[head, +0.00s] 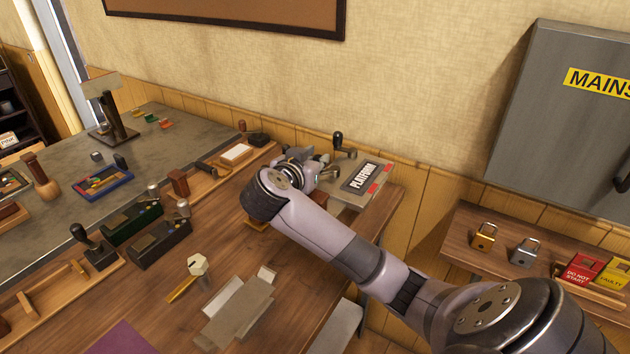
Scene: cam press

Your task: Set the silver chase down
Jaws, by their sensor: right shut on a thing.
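My right gripper (316,170) reaches over the back of the wooden bench, just left of a grey machine plate marked PLATFORM (362,177). Its wrist and hand hide most of the fingertips. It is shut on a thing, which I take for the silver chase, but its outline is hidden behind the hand. I cannot tell whether it touches the surface below. A black-knobbed lever (338,143) stands right behind the gripper. My left gripper is not in view.
A blue tray with coloured blocks (103,182) lies on the grey slab. Dark boxes (160,244), a wooden tray (60,290) and grey plates (238,310) lie on the bench. Padlocks (484,236) and tags (582,270) are on the right shelf.

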